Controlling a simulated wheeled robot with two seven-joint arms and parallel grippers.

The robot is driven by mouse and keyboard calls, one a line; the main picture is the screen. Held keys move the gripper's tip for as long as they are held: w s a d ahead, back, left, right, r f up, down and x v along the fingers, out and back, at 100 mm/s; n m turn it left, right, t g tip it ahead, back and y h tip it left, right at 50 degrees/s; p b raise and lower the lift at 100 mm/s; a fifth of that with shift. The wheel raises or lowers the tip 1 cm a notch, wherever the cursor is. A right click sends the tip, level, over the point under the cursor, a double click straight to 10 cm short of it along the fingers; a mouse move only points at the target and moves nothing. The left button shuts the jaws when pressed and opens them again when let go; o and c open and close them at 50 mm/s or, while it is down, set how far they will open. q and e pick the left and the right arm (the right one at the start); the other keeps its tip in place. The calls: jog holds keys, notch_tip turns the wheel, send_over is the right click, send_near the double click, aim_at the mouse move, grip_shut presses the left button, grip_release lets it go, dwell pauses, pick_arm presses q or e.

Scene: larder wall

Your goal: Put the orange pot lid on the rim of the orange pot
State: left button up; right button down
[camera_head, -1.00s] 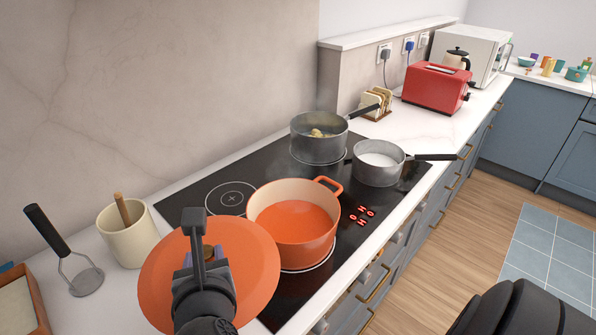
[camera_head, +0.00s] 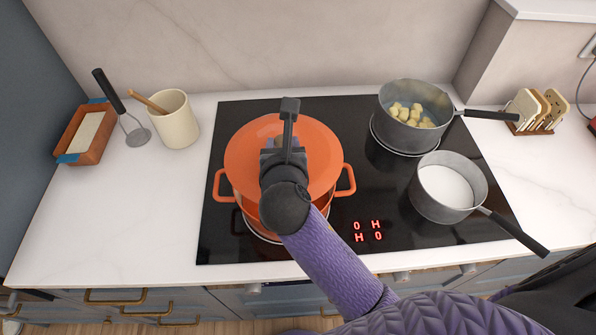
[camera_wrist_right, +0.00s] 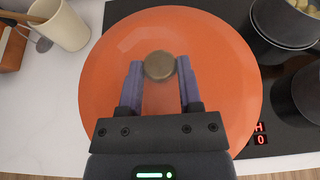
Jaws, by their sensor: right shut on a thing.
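The orange pot (camera_head: 318,205) stands on the front left of the black hob, a loop handle showing on each side. The round orange lid (camera_head: 252,150) is over the pot and hides its opening. I cannot tell whether the lid touches the rim or hovers just above it; it looks set slightly towards the wall. My right gripper (camera_head: 284,150) is above the lid. In the right wrist view, its fingers (camera_wrist_right: 160,72) are shut on the lid's brass-coloured knob (camera_wrist_right: 160,65); the lid (camera_wrist_right: 115,60) fills the middle. My left gripper is not in view.
A grey pan with yellow chunks (camera_head: 412,104) and a grey pan of white liquid (camera_head: 448,188) stand to the right, handles outward. The left front counter is clear.

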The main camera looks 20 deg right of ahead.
pick_arm(q)
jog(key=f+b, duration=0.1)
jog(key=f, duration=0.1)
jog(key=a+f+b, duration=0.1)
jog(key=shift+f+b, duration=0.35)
jog(key=shift+b, duration=0.05)
pick_arm(e)
notch_tip(320, 180, down, 7)
jog(key=shift+a+f, duration=0.15)
jog(key=shift+f, duration=0.05)
jog(key=c, duration=0.7)
grip_release()
jog(key=shift+f, duration=0.2)
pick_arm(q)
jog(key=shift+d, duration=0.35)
pick_arm(e)
jog(key=o, duration=0.4)
